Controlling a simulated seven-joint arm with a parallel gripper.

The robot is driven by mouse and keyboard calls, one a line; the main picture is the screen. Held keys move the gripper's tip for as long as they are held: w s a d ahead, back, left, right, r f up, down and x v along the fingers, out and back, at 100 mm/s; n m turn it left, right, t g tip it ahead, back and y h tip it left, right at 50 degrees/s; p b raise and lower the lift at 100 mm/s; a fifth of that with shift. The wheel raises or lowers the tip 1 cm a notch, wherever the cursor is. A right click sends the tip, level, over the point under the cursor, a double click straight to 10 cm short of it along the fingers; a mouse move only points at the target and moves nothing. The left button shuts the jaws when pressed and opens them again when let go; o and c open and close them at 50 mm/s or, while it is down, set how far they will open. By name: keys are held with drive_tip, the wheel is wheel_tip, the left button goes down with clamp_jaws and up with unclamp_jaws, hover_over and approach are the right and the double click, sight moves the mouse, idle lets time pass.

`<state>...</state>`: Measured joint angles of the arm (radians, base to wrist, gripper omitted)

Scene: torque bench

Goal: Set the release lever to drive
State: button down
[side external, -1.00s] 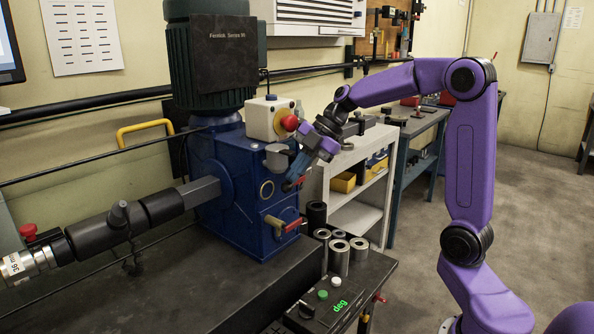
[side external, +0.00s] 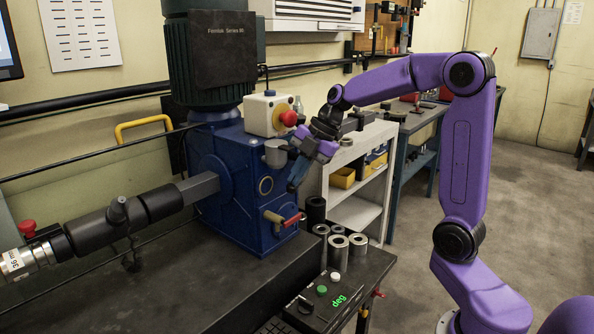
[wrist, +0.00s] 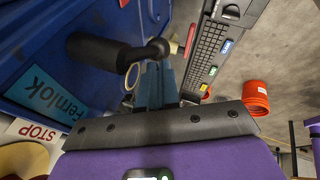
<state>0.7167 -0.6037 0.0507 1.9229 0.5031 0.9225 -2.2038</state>
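The blue gearbox (side external: 235,185) carries a lever with a red grip and brass-coloured hub (side external: 285,219), low on its near face; I take this as the release lever. A thin red grip (wrist: 190,40) shows in the wrist view, partly behind a black handle with a rounded end (wrist: 95,50). My gripper (side external: 295,181) points down in front of the gearbox's right side, above the red-gripped lever and apart from it. In the wrist view its blue fingers (wrist: 158,82) lie close together with nothing visible between them. Any lever position marking is unreadable.
A white box with a red stop button (side external: 270,114) sits on the gearbox top, close to my gripper. Several metal sockets (side external: 338,252) stand on the bench below. An orange bucket (wrist: 256,97) stands on the floor.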

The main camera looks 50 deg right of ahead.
drive_tip(key=f, duration=0.1)
drive_tip(key=f+h, duration=0.1)
drive_tip(key=shift+s+d+f, duration=0.2)
drive_tip(key=shift+d+f, duration=0.15)
drive_tip(key=shift+f, duration=0.05)
drive_tip(key=shift+h, duration=0.3)
idle(1.5)
wheel_tip(320, 180, up, 11)
drive_tip(key=s+a, duration=0.1)
drive_tip(key=s, duration=0.1)
drive_tip(key=shift+s+f, duration=0.2)
drive_tip(key=shift+s, duration=0.1)
drive_tip(key=shift+a, duration=0.1)
idle(0.3)
